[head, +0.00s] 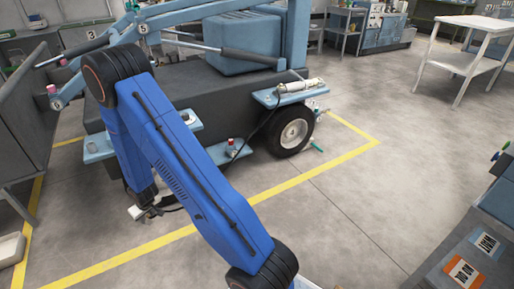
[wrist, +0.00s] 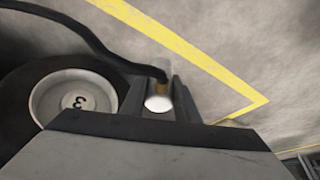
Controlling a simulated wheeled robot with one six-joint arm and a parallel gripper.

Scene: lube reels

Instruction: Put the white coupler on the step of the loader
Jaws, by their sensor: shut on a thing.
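The white coupler (wrist: 158,104) shows in the wrist view between the two dark fingers of my gripper (wrist: 160,95), which is shut on it. A brass-coloured fitting and a dark hose (wrist: 95,40) run from its far end. In the head view my gripper (head: 143,211) is low over the floor at the left, beside the loader (head: 180,85), and the coupler is too small to make out surely. The loader has light-blue ledges; a low one (head: 238,150) left of the rear wheel looks like the step and carries a red-capped thing.
A higher ledge (head: 268,98) carries a white cylinder (head: 300,86). The loader's wheel (head: 291,131) stands inside yellow floor lines (head: 310,176).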

